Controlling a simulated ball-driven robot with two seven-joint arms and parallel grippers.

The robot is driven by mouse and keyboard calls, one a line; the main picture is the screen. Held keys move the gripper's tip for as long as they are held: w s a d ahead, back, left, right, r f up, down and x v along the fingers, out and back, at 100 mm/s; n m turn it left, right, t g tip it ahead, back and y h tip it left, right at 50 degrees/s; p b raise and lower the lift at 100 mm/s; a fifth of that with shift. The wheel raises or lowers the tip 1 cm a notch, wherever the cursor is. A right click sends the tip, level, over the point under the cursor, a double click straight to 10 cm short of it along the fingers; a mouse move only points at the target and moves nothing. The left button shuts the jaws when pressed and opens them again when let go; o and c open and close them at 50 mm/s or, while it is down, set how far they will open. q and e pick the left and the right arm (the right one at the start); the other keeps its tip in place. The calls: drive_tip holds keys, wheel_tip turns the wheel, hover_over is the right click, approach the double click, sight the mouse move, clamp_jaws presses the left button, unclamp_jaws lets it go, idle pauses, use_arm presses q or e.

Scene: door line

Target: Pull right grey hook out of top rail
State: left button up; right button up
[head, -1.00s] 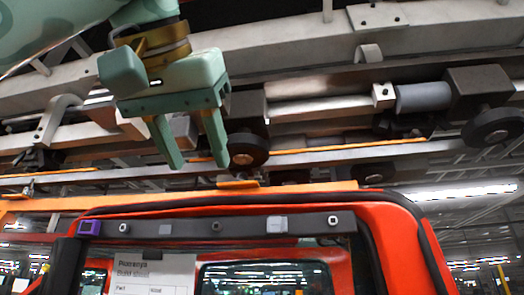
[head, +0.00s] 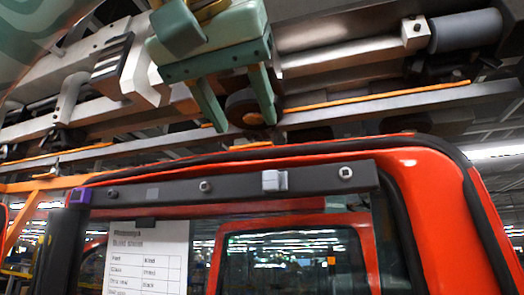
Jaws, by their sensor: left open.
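The dark top rail (head: 235,184) runs across the upper part of the red door frame, tilted slightly up to the right. The right grey hook (head: 274,180), a small light-grey block, sits on the rail between two round bolts. A flatter grey piece (head: 152,193) sits further left on the rail. My left gripper (head: 238,122), pale green, points down with its two fingers apart and nothing seen between them. In the picture its tips are above and left of the right grey hook, clear of it. My right gripper is not in view.
A purple piece (head: 81,196) is at the rail's left end. A paper build sheet (head: 148,254) hangs under the rail. The red door frame (head: 425,190) curves down at the right. Overhead conveyor beams and an orange-edged rail (head: 390,104) run behind my gripper.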

sight(269, 170)
use_arm(q)
drive_tip(key=p+x, duration=0.3)
drive_tip(key=x, duration=0.7)
drive_tip(key=shift+d, duration=0.1)
drive_tip(key=shift+w+d, duration=0.1)
drive_tip(key=shift+w, duration=0.1)
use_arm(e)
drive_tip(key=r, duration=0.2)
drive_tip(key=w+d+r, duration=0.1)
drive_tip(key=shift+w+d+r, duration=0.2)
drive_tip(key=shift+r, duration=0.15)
use_arm(q)
clamp_jaws()
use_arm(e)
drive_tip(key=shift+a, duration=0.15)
use_arm(q)
drive_tip(key=shift+f, duration=0.1)
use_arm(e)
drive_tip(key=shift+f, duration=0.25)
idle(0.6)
